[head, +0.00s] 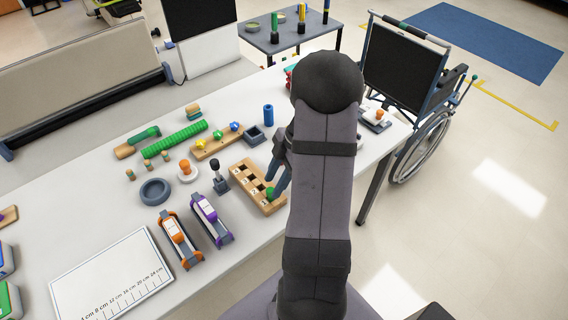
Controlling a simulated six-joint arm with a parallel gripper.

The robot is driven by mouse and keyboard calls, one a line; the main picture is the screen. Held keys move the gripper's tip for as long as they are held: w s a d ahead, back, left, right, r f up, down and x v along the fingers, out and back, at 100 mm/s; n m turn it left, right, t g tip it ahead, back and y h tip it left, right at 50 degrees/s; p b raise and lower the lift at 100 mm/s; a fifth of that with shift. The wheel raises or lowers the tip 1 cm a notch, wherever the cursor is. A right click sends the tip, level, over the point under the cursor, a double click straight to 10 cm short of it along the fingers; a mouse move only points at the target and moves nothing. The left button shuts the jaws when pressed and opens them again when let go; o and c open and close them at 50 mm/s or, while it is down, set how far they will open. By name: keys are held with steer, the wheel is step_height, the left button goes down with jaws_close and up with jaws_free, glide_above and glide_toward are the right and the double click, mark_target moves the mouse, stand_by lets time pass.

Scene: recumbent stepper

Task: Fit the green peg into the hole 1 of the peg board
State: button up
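The peg board (240,176) is a wooden block with a row of dark square holes, lying on the white table left of my arm. Its small labels are too small to read surely, so I cannot tell which hole is 1. The green peg (270,192) shows at the near right end of the board. My gripper (274,189) points down there, its fingers close around the peg and apparently shut on it. I cannot tell whether the peg is in a hole or just above it. My arm hides part of the view to the right.
A dark joystick-like piece (219,180) stands just left of the board. A dark square tray (254,137) and blue cylinder (268,115) are behind it. Purple (210,220) and orange (180,239) clamp-like devices lie in front. A wheelchair (405,75) stands right of the table.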

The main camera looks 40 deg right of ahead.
steer(key=w+v, duration=0.1)
steer(key=v, duration=0.7)
steer(key=shift+s+b, duration=0.45)
steer(key=s+a+f+m+h, duration=0.1)
steer(key=s+a+m, duration=0.2)
steer(key=a, duration=0.4)
steer(key=s+a+f+m+g+h, duration=0.1)
steer(key=s+a+m+h, duration=0.1)
steer(key=a+m, duration=0.4)
steer(key=s+a+f+m+h, duration=0.1)
steer(key=s+a+m, duration=0.3)
steer(key=a, duration=0.4)
steer(key=shift+s+m, duration=0.3)
steer(key=shift+m, duration=0.4)
